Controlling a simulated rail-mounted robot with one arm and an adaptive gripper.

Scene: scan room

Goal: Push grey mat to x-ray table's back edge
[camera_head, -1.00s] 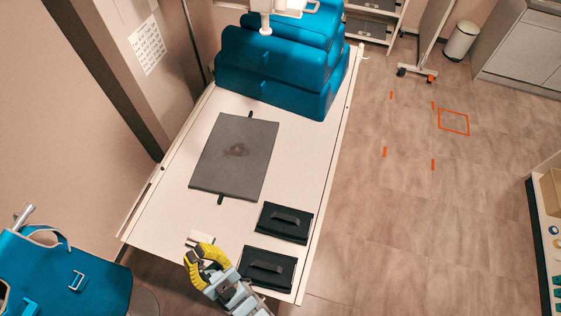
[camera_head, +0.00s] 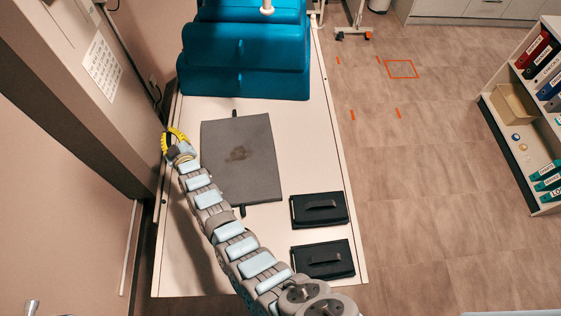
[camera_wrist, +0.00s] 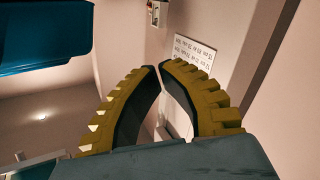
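The grey mat (camera_head: 255,170) lies flat on the white x-ray table (camera_head: 325,165) in the head view, with a dark stain and a black tab at its far and near ends. Its far end is a little short of the blue cushions. My gripper (camera_head: 174,134), with yellow-backed fingers, is just left of the mat's far left corner, near the table's left edge. No contact with the mat shows. In the wrist view my gripper (camera_wrist: 160,66) is empty, its fingertips practically together. The mat is not in the wrist view.
Stacked blue cushions (camera_head: 245,60) fill the table's far end. Two black handled pads (camera_head: 319,209) (camera_head: 323,259) lie at the near right. A wall with a printed sheet (camera_head: 102,68) stands close on the left. Bare table lies right of the mat.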

